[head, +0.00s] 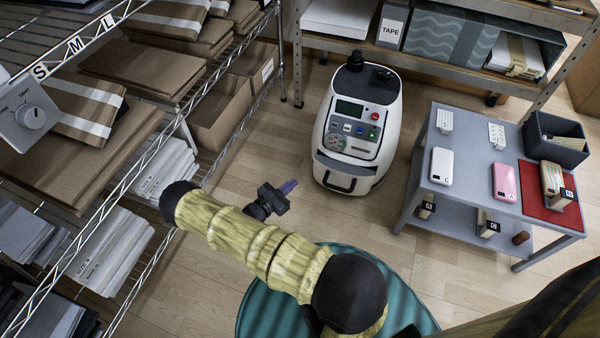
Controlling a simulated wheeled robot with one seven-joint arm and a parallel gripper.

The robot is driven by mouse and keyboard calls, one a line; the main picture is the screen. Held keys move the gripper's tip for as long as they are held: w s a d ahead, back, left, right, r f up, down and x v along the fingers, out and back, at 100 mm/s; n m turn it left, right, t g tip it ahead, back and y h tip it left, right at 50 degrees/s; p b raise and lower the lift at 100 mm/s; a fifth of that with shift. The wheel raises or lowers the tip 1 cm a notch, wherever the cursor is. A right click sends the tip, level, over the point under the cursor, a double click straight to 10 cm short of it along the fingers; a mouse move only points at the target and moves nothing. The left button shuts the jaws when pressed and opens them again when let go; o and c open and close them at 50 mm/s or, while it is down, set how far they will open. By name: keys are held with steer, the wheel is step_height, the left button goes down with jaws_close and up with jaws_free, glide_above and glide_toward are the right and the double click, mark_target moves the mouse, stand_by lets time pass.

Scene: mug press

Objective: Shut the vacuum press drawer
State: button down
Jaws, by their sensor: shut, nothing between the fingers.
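The vacuum press (384,92) is a white, rounded machine with a dark top, a small green screen, buttons and a gauge. It stands on the floor in the upper middle of the head view. Its drawer (346,168) is low on the front, a grey front with a dark handle. The drawer seems to stand out a little from the body, but I cannot tell how far. My gripper (290,187) has purplish fingertips, shut and empty. It is left of the drawer, apart from it, pointing toward the press.
A wire shelf (150,150) with boxes and packs runs along the left. A metal shelf (430,60) stands behind the press. A grey table (470,185) with phones, a red mat (553,205) and a dark bin (556,140) is at the right. Wooden floor between is clear.

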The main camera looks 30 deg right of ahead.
steer(key=shift+v, duration=0.95)
steer(key=p, duration=0.4)
steer(key=shift+s+r+p, duration=0.2)
steer(key=shift+r+p, duration=0.1)
steer(key=b, duration=0.6)
glide_toward(320, 162)
steer(key=x, duration=0.5)
steer(key=shift+d+f, duration=0.2)
steer(key=shift+d, duration=0.1)
steer(key=shift+w+d+r, duration=0.15)
steer(key=shift+w+d, duration=0.05)
steer(key=shift+d, duration=0.4)
